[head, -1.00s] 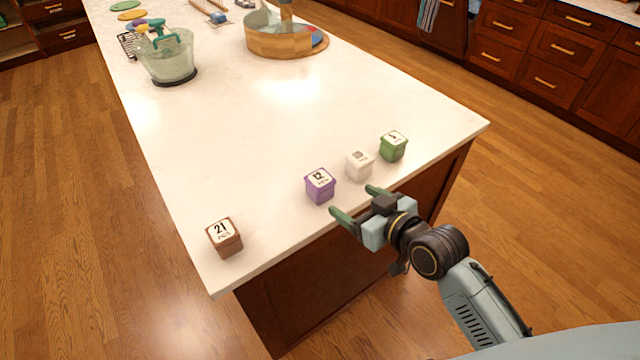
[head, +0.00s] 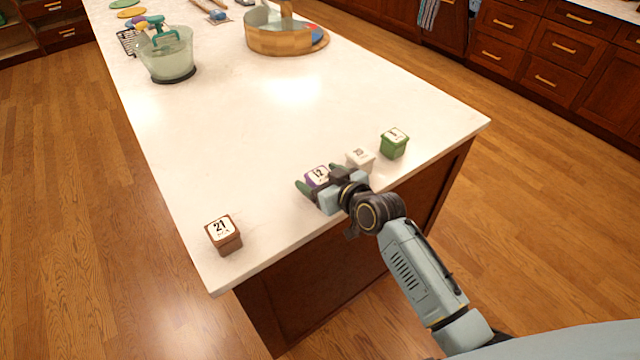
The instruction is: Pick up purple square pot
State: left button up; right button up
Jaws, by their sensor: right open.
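The purple square pot (head: 317,175) stands near the front edge of the white counter, with a white label marked 12 on top. My right gripper (head: 318,179) is open at the pot, its fingers to the pot's left and right sides. The gripper hides the pot's lower front, and I cannot tell whether the fingers touch it. My left gripper is out of view.
A white pot (head: 360,159) stands close to the right of the gripper, partly hidden. A green pot (head: 394,143) is further right, and a brown pot (head: 223,234) is at the left. A glass bowl (head: 166,58) stands farther back.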

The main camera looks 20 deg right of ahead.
jog(key=shift+w, duration=0.1)
jog(key=c, duration=1.2)
jog(key=shift+o, duration=0.2)
